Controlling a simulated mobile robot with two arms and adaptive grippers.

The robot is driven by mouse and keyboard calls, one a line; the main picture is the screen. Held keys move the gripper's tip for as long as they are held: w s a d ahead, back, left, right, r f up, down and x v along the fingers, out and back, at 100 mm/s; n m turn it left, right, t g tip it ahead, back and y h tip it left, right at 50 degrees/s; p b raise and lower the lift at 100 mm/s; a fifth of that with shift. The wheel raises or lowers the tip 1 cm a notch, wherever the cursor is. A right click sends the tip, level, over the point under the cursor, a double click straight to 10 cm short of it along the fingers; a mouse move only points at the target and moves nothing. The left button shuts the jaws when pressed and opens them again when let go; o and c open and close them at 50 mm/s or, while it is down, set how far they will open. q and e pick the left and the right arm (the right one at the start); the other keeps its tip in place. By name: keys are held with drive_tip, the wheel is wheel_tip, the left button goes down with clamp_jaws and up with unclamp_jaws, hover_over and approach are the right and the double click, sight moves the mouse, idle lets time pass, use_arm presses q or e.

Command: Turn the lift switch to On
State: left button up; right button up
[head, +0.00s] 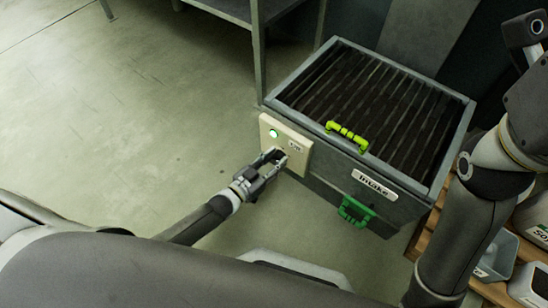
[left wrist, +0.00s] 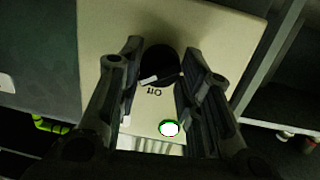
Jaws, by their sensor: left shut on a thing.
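The lift switch is a black round knob (left wrist: 160,63) with a white mark, on a cream panel (head: 299,165) on the side of a grey machine. In the left wrist view a small label beside the knob appears upside down; I cannot read it surely. A lamp (head: 273,133) on the panel glows green, and it also shows in the left wrist view (left wrist: 168,128). My left gripper (head: 279,157) is at the panel, its fingers on both sides of the knob and shut on it. In the head view the gripper hides most of the knob. My right gripper is out of view.
The machine's top is a slatted intake (head: 365,92) with a lime handle (head: 347,136). A green handle (head: 356,210) is on its front. A metal shelf (head: 257,45) stands behind. White containers (head: 530,285) stand at the right. The floor at left is clear.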

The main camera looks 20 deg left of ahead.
use_arm(q)
drive_tip(key=shift+a+f+m, duration=0.1)
drive_tip(key=shift+m, duration=0.3)
drive_tip(key=o, duration=1)
drive_tip(key=shift+o, duration=0.2)
drive_tip(key=v, duration=1.2)
